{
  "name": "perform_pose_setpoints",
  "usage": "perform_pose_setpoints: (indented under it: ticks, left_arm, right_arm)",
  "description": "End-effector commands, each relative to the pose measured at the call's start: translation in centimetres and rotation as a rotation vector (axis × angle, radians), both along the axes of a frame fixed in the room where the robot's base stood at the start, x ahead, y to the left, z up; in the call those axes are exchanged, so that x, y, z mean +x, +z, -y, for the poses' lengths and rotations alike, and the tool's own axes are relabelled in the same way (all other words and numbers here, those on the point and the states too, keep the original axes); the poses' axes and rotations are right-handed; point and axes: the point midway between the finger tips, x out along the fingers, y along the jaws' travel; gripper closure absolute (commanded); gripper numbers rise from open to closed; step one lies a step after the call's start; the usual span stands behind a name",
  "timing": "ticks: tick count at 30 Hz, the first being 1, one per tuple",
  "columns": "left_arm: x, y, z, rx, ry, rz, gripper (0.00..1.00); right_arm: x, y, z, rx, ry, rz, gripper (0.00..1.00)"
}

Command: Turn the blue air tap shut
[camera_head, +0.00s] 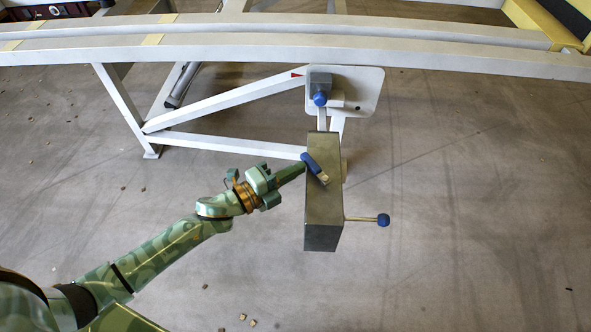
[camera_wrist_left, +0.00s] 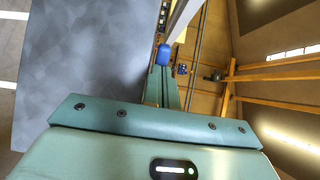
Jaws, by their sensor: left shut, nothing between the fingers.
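The blue air tap (camera_head: 311,162) has a short blue handle with a pale brass-coloured end. It sits on a tall grey metal box (camera_head: 323,215) under the white frame, its handle slanting down to the right. My left gripper (camera_head: 302,169) reaches in from the left, shut and empty, its fingertips right beside the blue handle. I cannot tell whether they touch it. In the left wrist view the shut green fingers (camera_wrist_left: 161,85) point at a blue rounded part (camera_wrist_left: 163,54), with the grey box face (camera_wrist_left: 75,75) to their left. My right gripper is in neither view.
A lever with a blue ball knob (camera_head: 383,220) sticks out right of the box. Another blue knob (camera_head: 320,98) sits above it by a white plate (camera_head: 362,88). The white frame (camera_head: 230,47) crosses the top. The floor on the right is mostly clear.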

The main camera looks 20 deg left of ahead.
Motion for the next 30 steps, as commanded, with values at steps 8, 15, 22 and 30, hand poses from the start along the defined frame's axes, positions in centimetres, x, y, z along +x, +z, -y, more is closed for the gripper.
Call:
perform_pose_setpoints:
  ticks: [8, 15, 22, 30]
  left_arm:
    - [0.2, 0.0, 0.1, 0.001, 0.000, -0.001, 1.00]
    - [0.3, 0.0, 0.1, 0.001, -0.016, 0.000, 1.00]
    - [1.1, -0.2, 0.0, 0.006, -0.110, 0.000, 1.00]
    - [1.7, -0.4, -1.2, 0.004, -0.275, -0.004, 1.00]
  right_arm:
    - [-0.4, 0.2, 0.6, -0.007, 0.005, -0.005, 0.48]
    - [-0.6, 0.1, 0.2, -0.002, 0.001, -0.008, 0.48]
    - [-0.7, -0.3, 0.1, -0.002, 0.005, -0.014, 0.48]
    - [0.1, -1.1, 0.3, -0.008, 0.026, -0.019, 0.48]
